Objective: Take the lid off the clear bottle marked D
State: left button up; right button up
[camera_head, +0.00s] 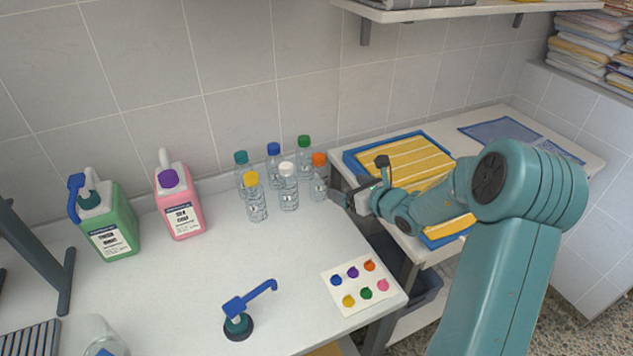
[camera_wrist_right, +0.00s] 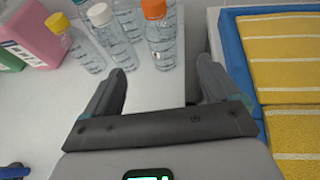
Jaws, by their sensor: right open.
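Several clear bottles with coloured caps stand in a cluster at the back of the white counter: teal (camera_head: 241,170), blue (camera_head: 274,160), green (camera_head: 304,156), yellow (camera_head: 256,205), white (camera_head: 288,192) and orange (camera_head: 318,184). Their letters are too small to read, so I cannot tell which is D. All the caps are on. My right gripper (camera_head: 348,195) is open and empty, just right of the orange-capped bottle. In the right wrist view that bottle (camera_wrist_right: 160,42) stands ahead of the gap between the fingers (camera_wrist_right: 163,70). My left gripper is out of view.
Green (camera_head: 112,228) and pink (camera_head: 181,210) jugs stand left of the bottles. A pump with a blue spout (camera_head: 240,306) and a card of coloured spots (camera_head: 348,302) lie nearer. A blue tray of yellow towels (camera_head: 352,160) is at right. The counter's middle is clear.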

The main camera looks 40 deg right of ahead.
aim_at(324, 182)
jog(key=p+x, duration=0.1)
jog(key=x, duration=0.7)
jog(key=shift+w+a+f, duration=0.1)
jog(key=shift+w+f, duration=0.05)
jog(key=shift+f, duration=0.1)
jog(key=shift+w+f, duration=0.25)
jog(key=shift+w, duration=0.3)
jog(key=shift+w+f, duration=0.2)
jog(key=shift+w, duration=0.15)
jog(key=x, duration=0.1)
jog(key=p+x, duration=0.1)
jog(key=x, duration=0.2)
jog(key=shift+d+f, duration=0.3)
jog(key=shift+f, duration=0.15)
jog(key=shift+w+f, duration=0.15)
jog(key=shift+w, duration=0.2)
jog(key=shift+s, duration=0.1)
jog(key=c, duration=1)
